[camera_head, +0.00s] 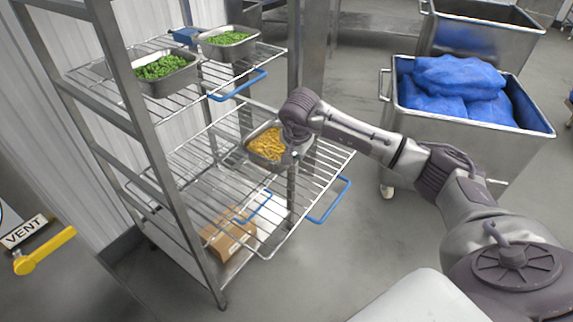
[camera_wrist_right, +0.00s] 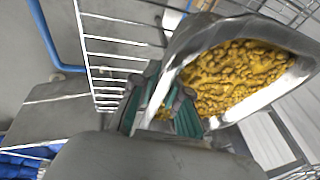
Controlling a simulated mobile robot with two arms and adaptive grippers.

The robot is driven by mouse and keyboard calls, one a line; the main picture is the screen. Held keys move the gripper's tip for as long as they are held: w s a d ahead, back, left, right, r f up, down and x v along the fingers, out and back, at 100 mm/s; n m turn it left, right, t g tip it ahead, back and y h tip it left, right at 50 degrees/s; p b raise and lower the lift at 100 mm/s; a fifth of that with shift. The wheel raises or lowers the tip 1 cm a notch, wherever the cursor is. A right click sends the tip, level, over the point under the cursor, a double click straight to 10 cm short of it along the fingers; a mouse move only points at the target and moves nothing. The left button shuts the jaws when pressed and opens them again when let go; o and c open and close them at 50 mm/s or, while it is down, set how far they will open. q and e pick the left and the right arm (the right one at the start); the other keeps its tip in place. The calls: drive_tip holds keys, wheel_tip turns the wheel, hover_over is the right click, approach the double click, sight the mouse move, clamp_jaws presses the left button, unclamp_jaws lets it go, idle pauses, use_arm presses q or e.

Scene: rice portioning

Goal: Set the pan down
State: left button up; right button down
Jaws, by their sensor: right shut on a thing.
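A metal pan of yellow food (camera_head: 267,144) is at the middle wire shelf (camera_head: 318,170) of the rack, near its back right part. In the right wrist view the pan's metal rim (camera_wrist_right: 205,38) runs close past the camera, with the yellow food (camera_wrist_right: 240,75) inside. My right gripper (camera_wrist_right: 165,108) is shut on the near edge of the pan; its teal finger pads show on both sides of the rim. In the head view my right wrist hides the fingers and part of the pan. I cannot tell whether the pan touches the shelf. My left gripper is not in view.
Two pans of green food, one at left (camera_head: 160,72) and one at right (camera_head: 228,42), stand on the upper shelf. A cardboard box (camera_head: 232,240) sits low in the rack. A metal bin (camera_head: 540,118) with blue bags (camera_head: 460,88) stands at right. The middle shelf's front is bare.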

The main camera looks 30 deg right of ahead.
sight(288, 167)
drive_tip(key=shift+w+a+f, duration=0.25)
drive_tip(key=shift+w+f, duration=0.05)
drive_tip(key=shift+w, duration=0.2)
drive_tip(key=shift+w+a+f, duration=0.25)
drive_tip(key=shift+w, duration=0.25)
drive_tip(key=shift+f+p, duration=0.35)
drive_tip(key=shift+f, duration=1.65)
drive_tip(key=c, duration=1.5)
unclamp_jaws()
drive_tip(key=shift+s+f, duration=0.15)
drive_tip(key=shift+c, duration=0.2)
drive_tip(key=o, duration=0.4)
drive_tip(key=b+v, duration=0.1)
drive_tip(key=v, duration=1.1)
